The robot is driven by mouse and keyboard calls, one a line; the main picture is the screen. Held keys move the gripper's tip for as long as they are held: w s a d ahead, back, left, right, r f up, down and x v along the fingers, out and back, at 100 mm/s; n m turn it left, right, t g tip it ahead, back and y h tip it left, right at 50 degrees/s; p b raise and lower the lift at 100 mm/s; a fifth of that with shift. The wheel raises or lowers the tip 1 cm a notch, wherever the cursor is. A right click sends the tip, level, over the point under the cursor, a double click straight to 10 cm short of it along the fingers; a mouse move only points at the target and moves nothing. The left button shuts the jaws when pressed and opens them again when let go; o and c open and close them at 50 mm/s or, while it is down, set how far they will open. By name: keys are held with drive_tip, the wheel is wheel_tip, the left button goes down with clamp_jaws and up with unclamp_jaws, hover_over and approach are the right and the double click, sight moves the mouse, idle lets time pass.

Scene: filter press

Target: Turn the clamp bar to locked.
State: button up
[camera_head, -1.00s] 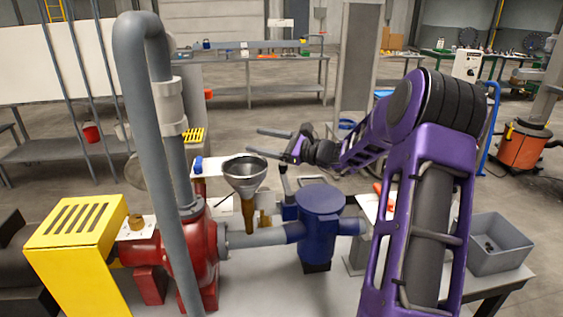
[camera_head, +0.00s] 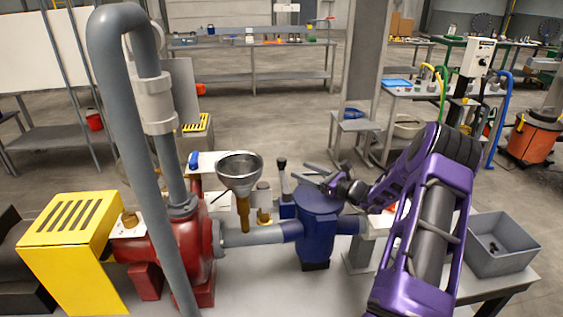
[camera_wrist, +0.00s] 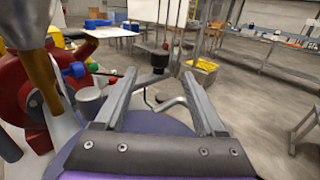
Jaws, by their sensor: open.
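My gripper (camera_head: 302,172) is open and empty, its two grey fingers pointing left above the blue lidded vessel (camera_head: 316,240). The fingers also show wide apart in the wrist view (camera_wrist: 158,74). There a bent grey bar (camera_wrist: 170,103) shows low between and beyond the fingers; it may be the clamp bar, but I cannot be sure. I see no finger closed on it. In the head view an upright lever with a dark knob (camera_head: 282,168) stands just left of the fingertips, by a blue block. My gripper partly covers the vessel's top.
A metal funnel (camera_head: 240,175) and a red pump body (camera_head: 185,245) stand to the left. A thick grey pipe (camera_head: 130,150) rises in front of the pump. A yellow slotted guard (camera_head: 75,220) is far left. A grey bin (camera_head: 500,250) sits at right.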

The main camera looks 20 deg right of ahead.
sight(282, 161)
drive_tip(key=x, duration=0.9)
drive_tip(key=shift+w+a, duration=0.15)
drive_tip(key=shift+w, duration=0.05)
clamp_jaws()
drive_tip(key=shift+f, duration=0.1)
idle(0.9)
